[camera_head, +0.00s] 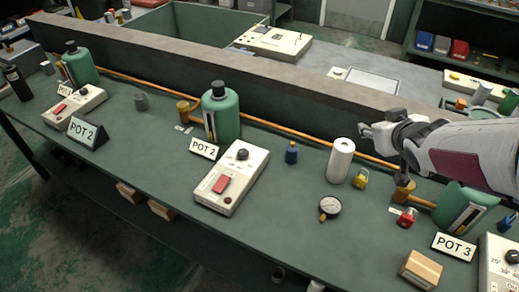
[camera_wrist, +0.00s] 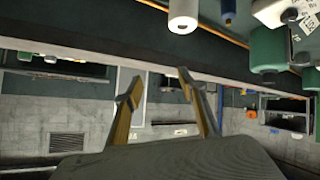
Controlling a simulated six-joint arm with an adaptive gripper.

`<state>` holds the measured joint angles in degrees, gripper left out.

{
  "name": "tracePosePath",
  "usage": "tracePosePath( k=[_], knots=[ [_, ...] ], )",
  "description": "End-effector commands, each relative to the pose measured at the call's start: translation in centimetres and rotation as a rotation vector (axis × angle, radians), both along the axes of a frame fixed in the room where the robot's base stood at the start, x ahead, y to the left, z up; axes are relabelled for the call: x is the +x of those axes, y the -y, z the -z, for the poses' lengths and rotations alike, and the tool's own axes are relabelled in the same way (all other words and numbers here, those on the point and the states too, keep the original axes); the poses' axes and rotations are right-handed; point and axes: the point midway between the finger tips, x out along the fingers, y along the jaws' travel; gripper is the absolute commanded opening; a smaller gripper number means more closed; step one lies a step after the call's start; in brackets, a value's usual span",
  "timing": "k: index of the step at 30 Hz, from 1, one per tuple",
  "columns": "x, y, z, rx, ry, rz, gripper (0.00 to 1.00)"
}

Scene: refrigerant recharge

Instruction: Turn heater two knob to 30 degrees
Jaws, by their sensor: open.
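The middle heater is a white box (camera_head: 228,184) with a red switch (camera_head: 221,184) and a round black knob (camera_head: 241,154) at its far end. It stands beside a "POT 2" sign (camera_head: 203,148) and a green bottle (camera_head: 222,115). Part of this heater appears at the top right of the wrist view (camera_wrist: 270,12), with its dark knob (camera_wrist: 290,16). My gripper (camera_head: 370,132) is right of this heater, above the bench near its back ledge. Its two fingers (camera_wrist: 158,82) are apart with nothing between them. The knob's angle is too small to read.
A copper pipe (camera_head: 270,126) runs along the ledge. Other heaters stand at left (camera_head: 75,106) and right (camera_head: 498,262).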

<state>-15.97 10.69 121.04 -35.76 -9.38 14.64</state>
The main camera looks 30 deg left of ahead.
Motion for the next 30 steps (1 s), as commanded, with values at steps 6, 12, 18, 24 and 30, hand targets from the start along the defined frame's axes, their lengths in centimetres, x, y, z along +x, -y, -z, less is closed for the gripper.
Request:
tracePosePath(
  k=[6,12,18,24,30],
  knots=[
    [1.5,-5.6,3.0,0.035,0.019,-0.137,0.41],
    [1.7,-10.7,5.9,0.079,0.026,-0.265,0.41],
    [0.9,-15.8,9.1,0.132,0.021,-0.398,0.41],
    [-0.9,-20.5,12.6,0.195,0.0,-0.531,0.41],
    [-3.6,-24.5,16.0,0.264,-0.032,-0.658,0.41]
  ],
)
